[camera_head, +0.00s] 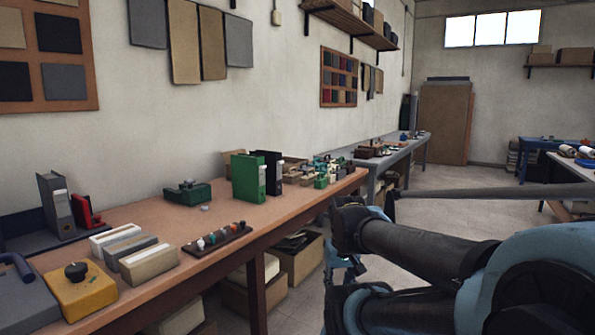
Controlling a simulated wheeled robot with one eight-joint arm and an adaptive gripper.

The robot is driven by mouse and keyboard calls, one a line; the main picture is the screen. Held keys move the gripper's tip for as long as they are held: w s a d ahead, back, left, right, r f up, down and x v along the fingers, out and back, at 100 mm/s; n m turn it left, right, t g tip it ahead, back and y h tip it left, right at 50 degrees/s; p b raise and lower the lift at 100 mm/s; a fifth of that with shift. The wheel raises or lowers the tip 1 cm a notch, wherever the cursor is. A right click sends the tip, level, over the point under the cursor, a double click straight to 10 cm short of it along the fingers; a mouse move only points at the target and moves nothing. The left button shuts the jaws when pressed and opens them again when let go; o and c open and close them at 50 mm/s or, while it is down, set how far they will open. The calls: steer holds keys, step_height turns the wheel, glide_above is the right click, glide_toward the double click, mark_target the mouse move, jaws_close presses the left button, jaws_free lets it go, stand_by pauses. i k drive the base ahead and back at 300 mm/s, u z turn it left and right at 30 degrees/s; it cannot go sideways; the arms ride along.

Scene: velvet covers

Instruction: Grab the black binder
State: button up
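The black binder (272,159) stands upright on the long brown workbench (228,218), near its far right part. A green binder (246,178) stands upright right beside it and hides most of its side. A pale label shows on the black binder's spine. My arm, blue and black, fills the lower right of the picture, in front of the bench's right edge. I cannot make out my gripper's fingers, and no part of my arm touches the binder.
A green tool (187,192) lies left of the binders. A rack of small coloured knobs (217,238) sits near the front edge. Small green and brown items crowd the bench behind the binders. A grey binder (56,205) stands far left. Cardboard boxes (300,258) are under the bench.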

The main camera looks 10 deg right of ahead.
mark_target(273, 173)
steer(key=z, duration=0.1)
steer(key=i, duration=1.05)
steer(key=u, duration=0.05)
